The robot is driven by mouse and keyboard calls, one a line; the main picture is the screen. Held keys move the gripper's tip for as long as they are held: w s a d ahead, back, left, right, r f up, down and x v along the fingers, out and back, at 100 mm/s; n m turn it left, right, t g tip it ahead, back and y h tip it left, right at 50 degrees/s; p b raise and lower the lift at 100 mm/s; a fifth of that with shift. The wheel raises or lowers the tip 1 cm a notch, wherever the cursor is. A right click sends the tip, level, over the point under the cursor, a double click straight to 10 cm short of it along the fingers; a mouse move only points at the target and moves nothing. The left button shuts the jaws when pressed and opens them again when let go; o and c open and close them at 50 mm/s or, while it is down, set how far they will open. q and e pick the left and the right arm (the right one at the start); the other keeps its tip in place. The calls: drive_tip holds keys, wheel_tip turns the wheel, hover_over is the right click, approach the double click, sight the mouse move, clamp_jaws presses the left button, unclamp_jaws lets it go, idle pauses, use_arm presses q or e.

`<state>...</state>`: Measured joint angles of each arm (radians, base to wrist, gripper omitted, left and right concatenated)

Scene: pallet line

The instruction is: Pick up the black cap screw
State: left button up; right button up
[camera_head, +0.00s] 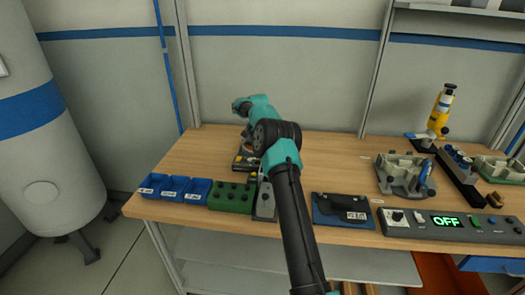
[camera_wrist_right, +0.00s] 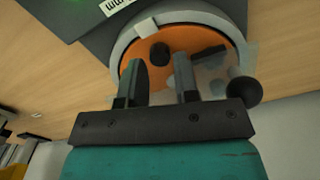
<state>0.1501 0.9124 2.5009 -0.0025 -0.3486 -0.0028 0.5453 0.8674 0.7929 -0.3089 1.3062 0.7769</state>
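In the right wrist view, a round dish (camera_wrist_right: 118,48) with a grey rim and an orange floor lies ahead of my right gripper. A short black cylindrical piece (camera_wrist_right: 160,54) sits on the orange floor; it may be the black cap screw. A dark bar-like piece (camera_wrist_right: 208,53) lies to its right. My right gripper (camera_wrist_right: 160,75) is open, its two fingers apart with nothing visibly held; the black piece shows beyond the gap. In the head view my arm hides most of the dish and the gripper's fingers. My left gripper is in neither view.
In the head view, blue bins (camera_head: 174,188) and a green block with holes (camera_head: 231,197) stand at the bench's front left. A dark pouch (camera_head: 343,209), a control box reading OFF (camera_head: 450,224) and a grey fixture (camera_head: 400,174) are at right. Bare bench (camera_head: 325,155) lies between.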

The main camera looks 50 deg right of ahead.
wheel_tip(320, 180, down, 2)
idle(0.5)
clamp_jaws()
drive_tip(key=shift+r, duration=0.15)
wheel_tip(320, 180, up, 10)
idle(0.5)
drive_tip(key=shift+a, duration=0.1)
idle(0.5)
